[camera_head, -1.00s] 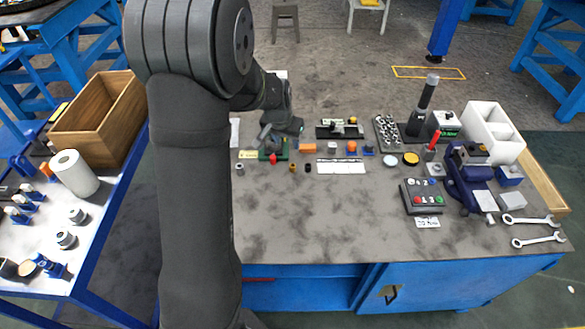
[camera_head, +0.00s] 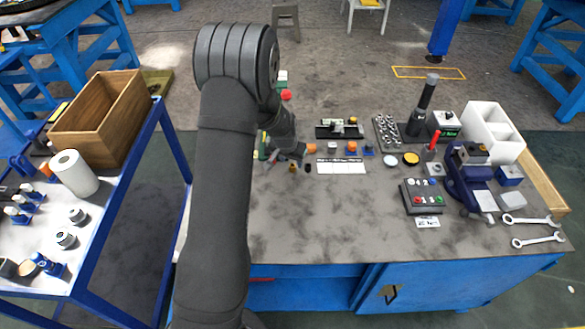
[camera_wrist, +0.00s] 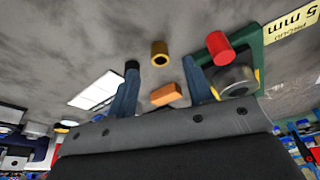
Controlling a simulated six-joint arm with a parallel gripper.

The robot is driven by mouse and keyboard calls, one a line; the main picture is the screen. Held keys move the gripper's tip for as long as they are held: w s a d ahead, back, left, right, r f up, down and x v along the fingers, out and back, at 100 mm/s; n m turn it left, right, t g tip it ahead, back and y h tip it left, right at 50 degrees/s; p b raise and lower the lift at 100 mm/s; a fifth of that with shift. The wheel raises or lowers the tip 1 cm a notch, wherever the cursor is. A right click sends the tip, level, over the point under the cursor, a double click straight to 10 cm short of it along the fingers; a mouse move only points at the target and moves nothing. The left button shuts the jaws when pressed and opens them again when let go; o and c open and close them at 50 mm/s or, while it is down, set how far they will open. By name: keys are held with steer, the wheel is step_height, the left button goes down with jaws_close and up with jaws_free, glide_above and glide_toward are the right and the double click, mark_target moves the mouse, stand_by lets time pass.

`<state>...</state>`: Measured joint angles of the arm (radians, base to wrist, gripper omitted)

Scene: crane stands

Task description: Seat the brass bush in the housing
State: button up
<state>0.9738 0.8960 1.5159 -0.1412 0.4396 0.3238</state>
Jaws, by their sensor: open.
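The brass bush (camera_head: 292,168) stands on the bench, a small gold cylinder with a dark bore. It also shows in the wrist view (camera_wrist: 160,53), in line with the gap between my fingers and apart from both. My gripper (camera_wrist: 160,66) is open and empty; in the head view it is small and dark beside the bush (camera_head: 287,158). A green fixture (camera_wrist: 263,62) with a round metallic part (camera_wrist: 238,78) lies beside my right-hand finger in the wrist view. This part may be the housing, but I cannot tell. My arm partly hides this fixture in the head view.
A black bush (camera_head: 307,168) stands just right of the brass one. A red cylinder (camera_wrist: 218,47) is near the fixture. An orange block (camera_wrist: 166,94) lies between my fingers in the picture. A white plate (camera_head: 341,167) lies to the right. The front of the bench is clear.

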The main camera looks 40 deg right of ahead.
mark_target(292, 165)
steer(key=shift+x, duration=1.7)
jaws_close()
steer(key=shift+r, duration=0.1)
